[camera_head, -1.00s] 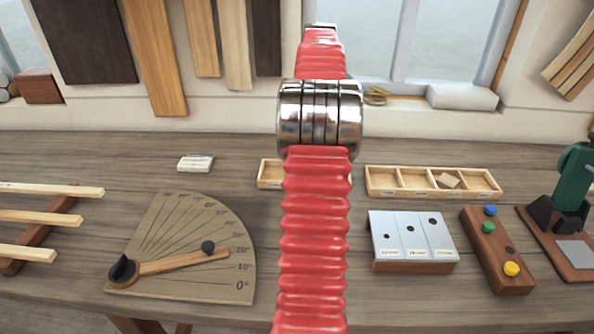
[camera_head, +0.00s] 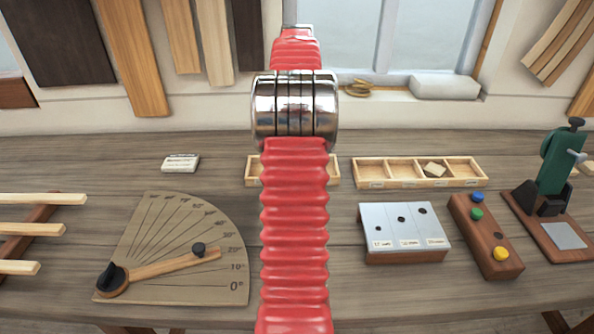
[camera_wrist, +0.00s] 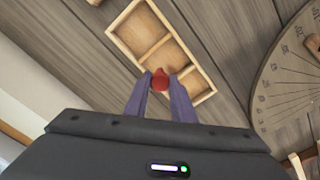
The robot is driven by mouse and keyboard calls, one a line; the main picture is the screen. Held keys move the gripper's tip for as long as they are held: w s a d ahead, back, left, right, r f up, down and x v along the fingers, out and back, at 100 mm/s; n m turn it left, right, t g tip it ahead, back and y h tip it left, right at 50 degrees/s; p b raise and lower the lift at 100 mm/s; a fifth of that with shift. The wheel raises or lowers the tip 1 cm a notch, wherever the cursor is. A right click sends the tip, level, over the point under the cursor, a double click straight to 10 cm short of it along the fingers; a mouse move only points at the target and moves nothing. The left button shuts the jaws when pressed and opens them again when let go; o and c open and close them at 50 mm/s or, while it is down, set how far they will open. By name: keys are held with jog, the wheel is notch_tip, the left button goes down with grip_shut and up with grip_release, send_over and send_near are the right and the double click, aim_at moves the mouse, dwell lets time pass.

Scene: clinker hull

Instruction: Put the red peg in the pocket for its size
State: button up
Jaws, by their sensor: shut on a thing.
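My gripper (camera_wrist: 160,84) is shut on the red peg (camera_wrist: 160,77); only the peg's rounded end shows between the two fingertips. They are over a wooden tray (camera_wrist: 112,30) with a row of compartments in the wrist view. In the head view my red arm hides the gripper, the peg and part of the left tray (camera_head: 251,171). A longer divided tray (camera_head: 389,184) with small labels on its front stands to its right. One of its compartments holds a light piece (camera_head: 434,169).
A sloped metal block (camera_head: 410,239) has three holes of different size. A wooden holder (camera_head: 478,236) carries blue, green and yellow pegs and one dark empty hole. A green clamp-like tool (camera_head: 561,160) stands at right. An angle board (camera_head: 190,270) lies left.

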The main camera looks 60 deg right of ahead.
jog(key=shift+f, duration=1.95)
jog(key=o, duration=1.1)
jog(key=shift+w, duration=0.1)
jog(key=shift+c, duration=0.2)
notch_tip(320, 180, up, 14)
jog(key=shift+f, duration=0.1)
